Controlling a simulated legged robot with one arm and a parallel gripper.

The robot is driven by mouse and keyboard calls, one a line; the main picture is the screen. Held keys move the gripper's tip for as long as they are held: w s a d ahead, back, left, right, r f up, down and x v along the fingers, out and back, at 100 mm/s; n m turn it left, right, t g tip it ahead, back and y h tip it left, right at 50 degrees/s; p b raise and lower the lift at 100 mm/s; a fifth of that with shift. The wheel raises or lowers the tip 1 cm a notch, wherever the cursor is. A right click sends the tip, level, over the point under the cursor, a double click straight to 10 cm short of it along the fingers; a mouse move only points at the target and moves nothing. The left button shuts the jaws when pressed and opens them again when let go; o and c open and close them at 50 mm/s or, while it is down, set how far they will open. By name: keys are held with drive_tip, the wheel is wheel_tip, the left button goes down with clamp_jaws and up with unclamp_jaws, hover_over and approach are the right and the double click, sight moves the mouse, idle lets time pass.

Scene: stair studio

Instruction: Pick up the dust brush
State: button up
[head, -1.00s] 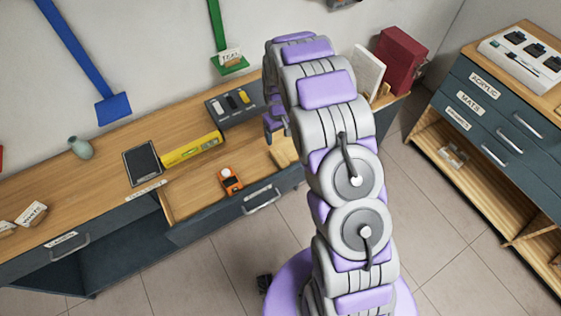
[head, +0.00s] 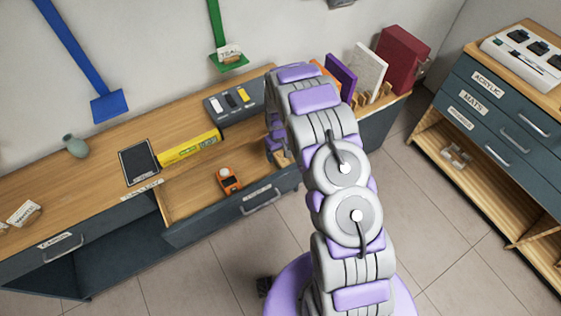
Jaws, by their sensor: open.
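I cannot make out a dust brush for certain. A small pale wooden piece (head: 282,160) shows at the right end of the open drawer, just under my gripper; I cannot tell whether it is part of a brush. My gripper (head: 277,148) is open and points down over the right end of the drawer (head: 190,205). My arm hides part of it, and I cannot see whether the fingers touch anything.
An orange device (head: 229,180) lies in the drawer. On the desk are a yellow box (head: 188,147), a black tablet (head: 139,161), a grey switch box (head: 235,100) and a vase (head: 76,146). Books (head: 370,72) stand behind my arm. A drawer cabinet (head: 500,110) is right.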

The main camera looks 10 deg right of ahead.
sight(280, 157)
drive_tip(key=f, duration=0.1)
drive_tip(key=f+b, duration=0.1)
drive_tip(key=f, duration=0.3)
drive_tip(key=shift+d+f+b, duration=0.1)
drive_tip(key=shift+d+b, duration=0.15)
drive_tip(key=shift+b, duration=0.15)
drive_tip(key=shift+c, duration=0.2)
drive_tip(key=c, duration=1.1)
drive_tip(key=shift+c, duration=0.2)
drive_tip(key=shift+r, duration=0.2)
wheel_tip(280, 157, up, 10)
drive_tip(key=p, duration=0.2)
drive_tip(key=shift+f+p, duration=0.1)
drive_tip(key=shift+p, duration=0.25)
